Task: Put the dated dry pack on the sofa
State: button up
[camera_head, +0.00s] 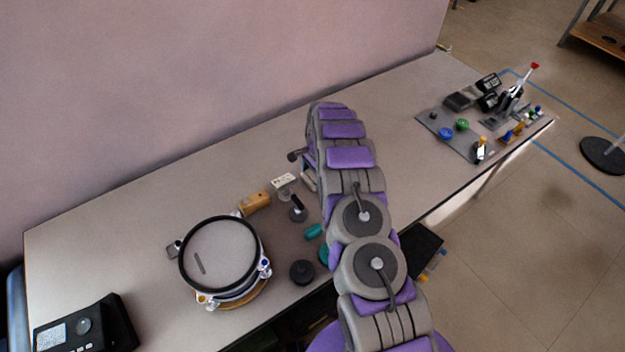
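I cannot pick out the dated dry pack for certain. A small pale block with dark marks on its top (284,181) lies on the table left of my arm, but the marks are too small to read. No sofa can be made out; a blue rounded edge (17,310) shows at the far left, too cut off to identify. My grey and purple arm rises from the bottom and reaches over the table's middle. My gripper is not visible; the arm hides what lies behind it.
The long grey table (130,215) stands against a pink wall. A round drum-like item (220,258), a tan block (255,202) and a dark round knob (302,272) lie left of my arm. A black device (85,328) is front left; a control panel (450,140) is far right.

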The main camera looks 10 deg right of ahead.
jog(key=c, duration=0.5)
jog(key=shift+o, duration=0.2)
jog(key=shift+r, duration=0.1)
